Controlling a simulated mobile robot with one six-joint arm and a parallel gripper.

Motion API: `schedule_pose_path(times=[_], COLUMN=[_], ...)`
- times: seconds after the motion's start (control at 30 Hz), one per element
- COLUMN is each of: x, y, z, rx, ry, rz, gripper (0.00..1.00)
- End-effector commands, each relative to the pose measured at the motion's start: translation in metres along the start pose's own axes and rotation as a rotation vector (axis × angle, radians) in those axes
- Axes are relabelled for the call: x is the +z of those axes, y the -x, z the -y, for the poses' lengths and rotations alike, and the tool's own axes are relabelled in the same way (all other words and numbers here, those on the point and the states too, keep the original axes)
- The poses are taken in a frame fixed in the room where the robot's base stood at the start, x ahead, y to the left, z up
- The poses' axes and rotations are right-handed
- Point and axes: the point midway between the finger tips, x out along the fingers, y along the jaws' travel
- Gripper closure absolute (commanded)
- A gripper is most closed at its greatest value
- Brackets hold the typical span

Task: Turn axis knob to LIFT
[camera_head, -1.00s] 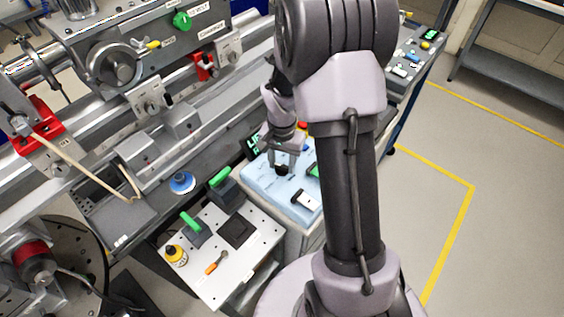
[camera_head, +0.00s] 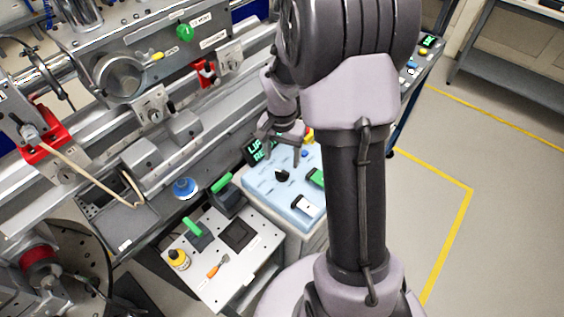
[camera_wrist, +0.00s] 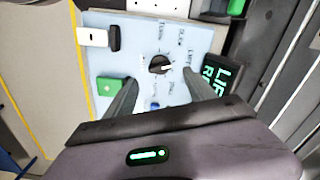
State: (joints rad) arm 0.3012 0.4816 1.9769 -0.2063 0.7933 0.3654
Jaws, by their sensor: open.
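The axis knob (camera_head: 283,175) is a small black knob on the pale blue control panel (camera_head: 258,195). In the wrist view the knob (camera_wrist: 160,64) has a white pointer mark towards the right side, near a label that appears to read LIFT. The small dark display (camera_wrist: 222,82) shows green text; its upper line starts "LIF" in the head view, the rest is cut off. My gripper (camera_head: 284,150) is open and empty, above and behind the knob. In the wrist view its fingers (camera_wrist: 160,72) stand on either side of the knob, apart from it.
A green button (camera_wrist: 111,91), a blue button (camera_wrist: 154,105) and a white-and-black switch (camera_wrist: 95,38) share the panel. A white perforated plate (camera_head: 226,262) with green-handled parts, a yellow bottle and an orange tool stands in front. Machine rails run along the left.

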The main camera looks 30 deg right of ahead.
Motion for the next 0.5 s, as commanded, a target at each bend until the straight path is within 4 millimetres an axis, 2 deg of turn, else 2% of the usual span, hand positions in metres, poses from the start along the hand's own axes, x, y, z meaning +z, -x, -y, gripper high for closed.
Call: schedule_pose_path(times=[0.03, 0.2, 0.33, 0.5], x=[-0.001, -0.001, 0.0, 0.0], y=[0.025, 0.077, 0.102, 0.113], z=[0.0, 0.0, 0.0, 0.0], rx=[-0.002, -0.001, -0.001, 0.0], ry=[0.0, 0.0, 0.0, 0.0], rz=[-0.004, -0.002, -0.001, 0.0], gripper=[0.36, 0.36, 0.36, 0.36])
